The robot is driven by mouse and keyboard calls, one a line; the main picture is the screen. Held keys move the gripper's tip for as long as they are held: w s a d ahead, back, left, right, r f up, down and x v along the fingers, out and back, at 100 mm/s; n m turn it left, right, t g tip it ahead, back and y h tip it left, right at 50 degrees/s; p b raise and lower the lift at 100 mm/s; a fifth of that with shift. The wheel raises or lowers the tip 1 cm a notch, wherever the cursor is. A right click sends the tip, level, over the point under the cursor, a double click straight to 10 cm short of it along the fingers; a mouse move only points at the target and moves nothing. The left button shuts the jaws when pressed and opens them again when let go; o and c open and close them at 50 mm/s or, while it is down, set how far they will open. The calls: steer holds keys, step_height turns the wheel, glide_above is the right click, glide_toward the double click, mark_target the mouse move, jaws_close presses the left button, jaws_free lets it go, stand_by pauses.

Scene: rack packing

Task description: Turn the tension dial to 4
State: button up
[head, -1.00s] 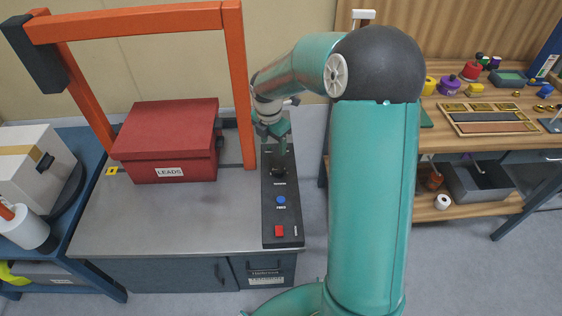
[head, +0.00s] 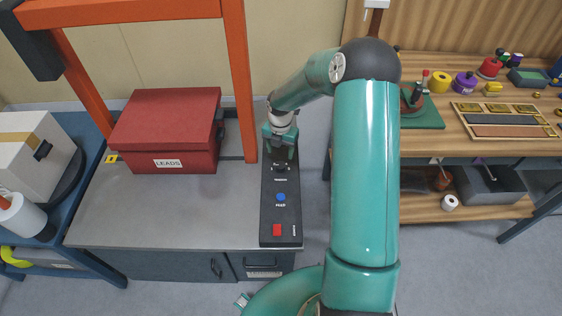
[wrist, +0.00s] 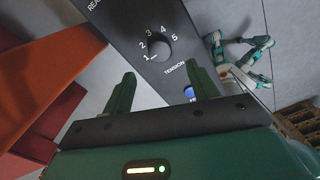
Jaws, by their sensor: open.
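The tension dial (wrist: 159,46) is a dark round knob on the black control panel (wrist: 122,22), with numbers 1 to 5 around it. Its white mark appears to point at 1. In the head view the dial (head: 281,168) sits near the far end of the panel, below my gripper. My gripper (wrist: 160,76) is open and empty, its two green fingers apart. The dial shows beyond the fingertips, roughly centred between them, and they do not appear to touch it. In the head view my gripper (head: 280,153) hangs over the panel's far end.
A blue button (head: 281,197) and a red switch (head: 277,230) lie nearer on the panel. A red LEADS box (head: 165,131) and an orange frame post (head: 239,90) stand left of it. A wooden workbench (head: 440,148) is at right.

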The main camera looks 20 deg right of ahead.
mark_target(280, 165)
step_height(280, 165, down, 8)
steer(key=shift+r, duration=0.25)
steer(key=c, duration=1)
